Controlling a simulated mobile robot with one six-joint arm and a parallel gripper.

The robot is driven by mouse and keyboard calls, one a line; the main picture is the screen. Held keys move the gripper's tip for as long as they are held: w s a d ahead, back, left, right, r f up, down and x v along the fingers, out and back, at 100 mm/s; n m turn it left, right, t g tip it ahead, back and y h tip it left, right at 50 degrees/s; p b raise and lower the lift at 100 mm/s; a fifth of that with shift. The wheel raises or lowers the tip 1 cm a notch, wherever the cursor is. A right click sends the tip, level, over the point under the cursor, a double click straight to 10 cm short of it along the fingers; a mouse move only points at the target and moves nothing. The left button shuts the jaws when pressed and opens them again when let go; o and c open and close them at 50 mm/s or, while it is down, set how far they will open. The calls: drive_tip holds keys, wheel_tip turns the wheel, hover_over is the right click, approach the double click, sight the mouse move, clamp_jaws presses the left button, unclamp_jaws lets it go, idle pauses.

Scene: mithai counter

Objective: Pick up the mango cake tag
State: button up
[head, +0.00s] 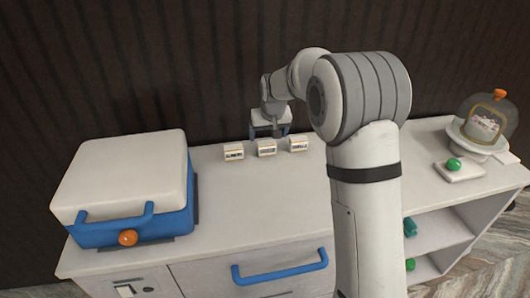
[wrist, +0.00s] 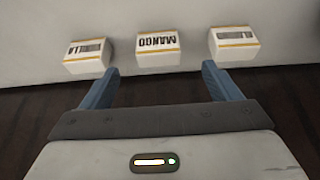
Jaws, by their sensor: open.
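The mango cake tag (wrist: 158,50) is a small white block with orange stripes and the dark word MANGO, upside down in the wrist view, where it is the middle of three tags. In the head view the middle tag (head: 266,149) stands on the counter near the back edge. My gripper (wrist: 159,82) is open and empty, its two blue fingers spread to either side of the mango tag's line and short of it. In the head view my gripper (head: 270,132) is just behind and above the middle tag. I see no contact.
Similar tags stand on both sides, one reading partly as vanilla (wrist: 88,55) and another (wrist: 233,46) with unreadable text. A blue and white box (head: 125,190) is on the left. A glass dome (head: 488,118) and a green ball (head: 453,164) are at the right. The counter front (head: 240,215) is clear.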

sight(267, 143)
drive_tip(key=shift+w+a+f, duration=0.2)
drive_tip(key=shift+w+f, duration=0.15)
drive_tip(key=shift+f, duration=0.1)
drive_tip(key=shift+w+a+f, duration=0.15)
drive_tip(key=shift+w+f, duration=0.15)
drive_tip(key=shift+f, duration=0.15)
drive_tip(key=x, duration=0.3)
drive_tip(key=p+x, duration=0.1)
drive_tip(key=x, duration=0.3)
drive_tip(key=shift+w+d, duration=0.1)
drive_tip(key=shift+d, duration=0.2)
drive_tip(key=c, duration=1)
